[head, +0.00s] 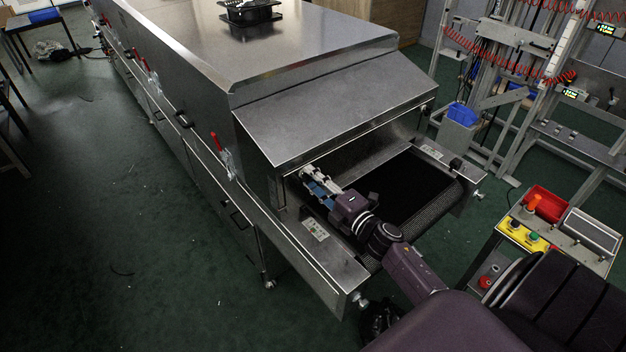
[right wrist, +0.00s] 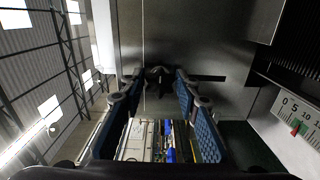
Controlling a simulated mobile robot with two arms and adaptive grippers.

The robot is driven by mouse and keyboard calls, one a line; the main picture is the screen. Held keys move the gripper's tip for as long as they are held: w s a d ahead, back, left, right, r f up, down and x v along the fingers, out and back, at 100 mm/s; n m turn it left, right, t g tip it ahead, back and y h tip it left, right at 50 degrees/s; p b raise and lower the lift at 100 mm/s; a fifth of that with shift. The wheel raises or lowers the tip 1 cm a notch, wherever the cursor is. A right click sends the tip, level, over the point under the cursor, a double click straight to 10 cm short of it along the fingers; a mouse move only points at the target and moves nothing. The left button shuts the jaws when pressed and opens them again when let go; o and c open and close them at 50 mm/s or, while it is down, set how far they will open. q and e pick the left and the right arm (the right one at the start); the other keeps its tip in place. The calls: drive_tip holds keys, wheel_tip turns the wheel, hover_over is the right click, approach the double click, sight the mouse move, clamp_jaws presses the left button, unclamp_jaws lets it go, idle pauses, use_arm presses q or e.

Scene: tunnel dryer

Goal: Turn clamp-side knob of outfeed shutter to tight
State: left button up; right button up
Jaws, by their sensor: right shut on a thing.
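The outfeed shutter is under the sloped hood (head: 320,110) of the steel dryer, at the belt's mouth; I cannot make out its edges clearly. My right gripper (head: 308,178) reaches in at the clamp-side end of that mouth and hides the knob in the head view. In the right wrist view, the dark lobed knob (right wrist: 158,80) stands against a grey metal face. I cannot tell how tight the knob is. My left gripper is not in view.
A scale (right wrist: 297,122) marked 0, 5, 10 with red and green marks is at the right of the wrist view. The black mesh belt (head: 405,190) lies beside my arm. A red-handled clamp (head: 222,155) is on the dryer's side.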

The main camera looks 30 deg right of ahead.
drive_tip(key=o, duration=1.2)
drive_tip(key=shift+c, duration=0.2)
drive_tip(key=s+d, duration=0.1)
drive_tip(key=s, duration=1.1)
